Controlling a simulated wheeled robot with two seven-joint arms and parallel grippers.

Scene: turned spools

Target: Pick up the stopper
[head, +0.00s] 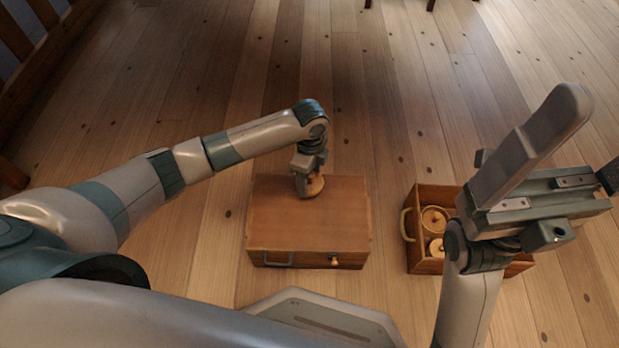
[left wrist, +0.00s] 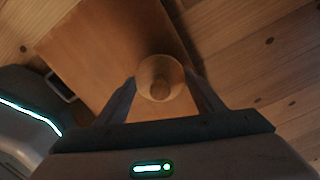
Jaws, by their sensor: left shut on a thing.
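The stopper (head: 314,187) is a round, pale wooden piece. It stands at the back of a brown wooden box's top (head: 290,220). In the left wrist view the stopper (left wrist: 160,77) shows from above as a wide disc with a narrower round top, between the two fingers. My left gripper (head: 305,180) is shut on it from above and hides part of it in the head view. My right gripper (head: 585,140) is raised at the right, close to the head camera, with its fingers apart and nothing seen between them.
The box's front has a metal handle (head: 279,259) and a small wooden knob (head: 334,261). To its right, an open wooden crate (head: 416,205) holds round wooden spools (head: 434,219); my right arm hides part of it. The plank floor behind the box is clear.

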